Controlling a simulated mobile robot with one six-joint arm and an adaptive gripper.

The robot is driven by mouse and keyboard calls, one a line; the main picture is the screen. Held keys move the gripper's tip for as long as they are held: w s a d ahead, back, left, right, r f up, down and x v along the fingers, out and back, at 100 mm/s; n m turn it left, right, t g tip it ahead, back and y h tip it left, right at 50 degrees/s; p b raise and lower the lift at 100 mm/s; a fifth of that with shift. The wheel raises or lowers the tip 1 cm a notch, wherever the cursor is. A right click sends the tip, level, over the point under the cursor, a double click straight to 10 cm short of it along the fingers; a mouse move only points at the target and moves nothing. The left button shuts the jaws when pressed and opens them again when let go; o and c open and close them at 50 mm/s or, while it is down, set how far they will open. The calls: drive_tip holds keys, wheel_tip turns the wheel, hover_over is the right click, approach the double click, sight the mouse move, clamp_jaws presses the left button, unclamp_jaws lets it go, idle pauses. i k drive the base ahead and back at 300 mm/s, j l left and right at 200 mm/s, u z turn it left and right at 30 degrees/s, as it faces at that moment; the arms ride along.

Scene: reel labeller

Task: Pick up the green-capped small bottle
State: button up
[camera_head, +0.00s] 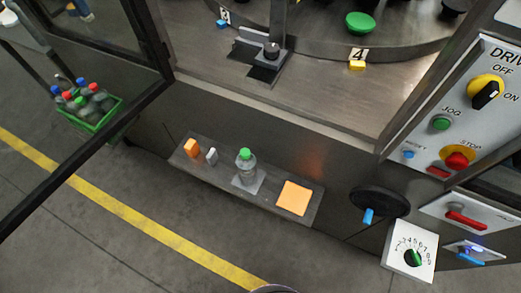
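A small clear bottle with a green cap (246,167) stands upright on a light square patch on a narrow dark shelf (268,201) at the front of the machine. Nothing touches the bottle, and its cap and body are in plain view. My gripper is not clearly seen in this view; only a small curved edge shows at the bottom centre, and I cannot tell what it is.
On the shelf are an orange block (192,148), a small grey-white item (212,156) and an orange square (294,198). A handwheel (379,202) and control panel (465,115) stand right. An open door frame (110,112) crosses the left, before a green crate (92,122) of bottles.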

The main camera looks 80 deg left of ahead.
sight(246, 161)
drive_tip(key=u, duration=2.8)
drive_tip(key=i+j+z, duration=0.15)
drive_tip(key=j+z, duration=0.25)
drive_tip(key=i+j+z, duration=0.1)
drive_tip(key=j+z, duration=0.25)
drive_tip(key=j, duration=0.25)
drive_tip(key=j+z, duration=0.4)
drive_tip(key=j, duration=0.15)
